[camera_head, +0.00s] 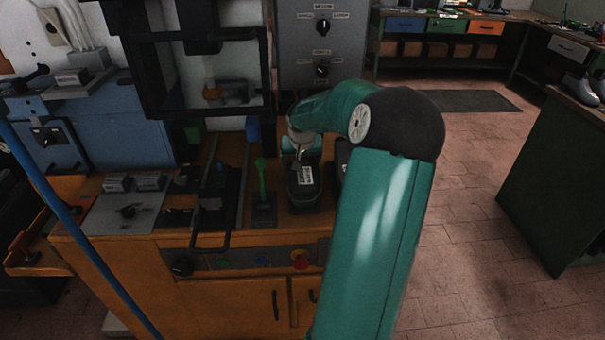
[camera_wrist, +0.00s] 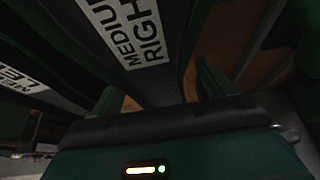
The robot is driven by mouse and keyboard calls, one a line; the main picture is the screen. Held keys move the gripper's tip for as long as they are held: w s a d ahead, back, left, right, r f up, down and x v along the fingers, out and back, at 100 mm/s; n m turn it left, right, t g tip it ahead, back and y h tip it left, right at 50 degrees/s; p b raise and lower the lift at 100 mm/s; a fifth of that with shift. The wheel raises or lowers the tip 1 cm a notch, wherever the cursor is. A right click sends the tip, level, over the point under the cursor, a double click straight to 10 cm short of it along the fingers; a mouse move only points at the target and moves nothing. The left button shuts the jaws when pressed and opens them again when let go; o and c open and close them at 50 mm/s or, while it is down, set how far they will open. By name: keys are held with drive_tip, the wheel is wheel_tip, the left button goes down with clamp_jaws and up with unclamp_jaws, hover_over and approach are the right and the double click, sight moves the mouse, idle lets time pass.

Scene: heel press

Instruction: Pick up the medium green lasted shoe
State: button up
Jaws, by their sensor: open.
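My gripper (camera_wrist: 156,88) is open. Its two dark green fingers stand apart on either side of a dark piece (camera_wrist: 150,75) with a white label reading MEDIUM RIGHT; contact cannot be seen. In the head view my gripper (camera_head: 300,158) points down over the back of a dark labelled piece (camera_head: 304,190) on the orange bench. A second dark piece (camera_head: 343,152) stands beside it, partly hidden by my arm. The wrist view shows another label (camera_wrist: 18,78), cut off at the left. The view is dark, so I cannot make out a whole green shoe.
The orange bench (camera_head: 255,239) carries a green-handled lever (camera_head: 262,180) just left of the labelled piece. A black-framed press (camera_head: 205,75) stands behind at left, and a grey control cabinet (camera_head: 322,45) behind. A green bench (camera_head: 560,190) is at right, with open floor between.

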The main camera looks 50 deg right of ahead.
drive_tip(key=x, duration=0.4)
drive_tip(key=shift+s+f, duration=0.2)
drive_tip(key=shift+f, duration=0.25)
drive_tip(key=c, duration=1.1)
drive_tip(key=shift+d+r, duration=0.1)
drive_tip(key=shift+c, duration=0.8)
drive_tip(key=shift+r, duration=0.1)
